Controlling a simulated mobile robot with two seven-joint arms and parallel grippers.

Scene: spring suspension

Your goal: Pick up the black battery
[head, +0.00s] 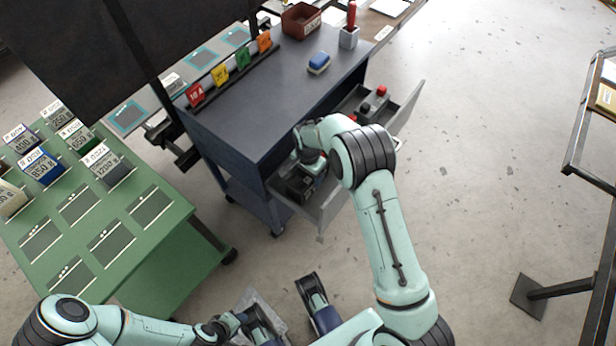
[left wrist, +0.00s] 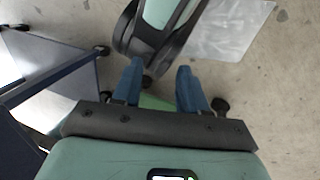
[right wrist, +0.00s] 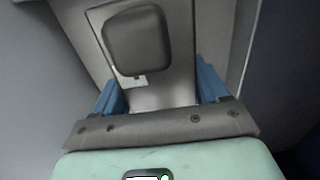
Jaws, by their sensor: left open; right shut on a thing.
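The black battery (head: 292,187) appears as a dark block in the near end of the open drawer, largely covered by my right gripper (head: 310,165). In the right wrist view, the blue fingers of my right gripper (right wrist: 160,92) stand on either side of a grey body with a dark rounded pad (right wrist: 138,43), which I take to be the battery's top. The gripper is shut on it, down inside the drawer. My left gripper (left wrist: 161,72) is open and empty, low over the floor and away from the cart.
The open drawer (head: 335,205) juts from the dark cart (head: 270,100); its far end holds small red and black blocks (head: 366,107). A blue-and-white block (head: 319,63), a red bin (head: 301,20) and coloured tags are on the cart top. A green table (head: 150,235) stands left.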

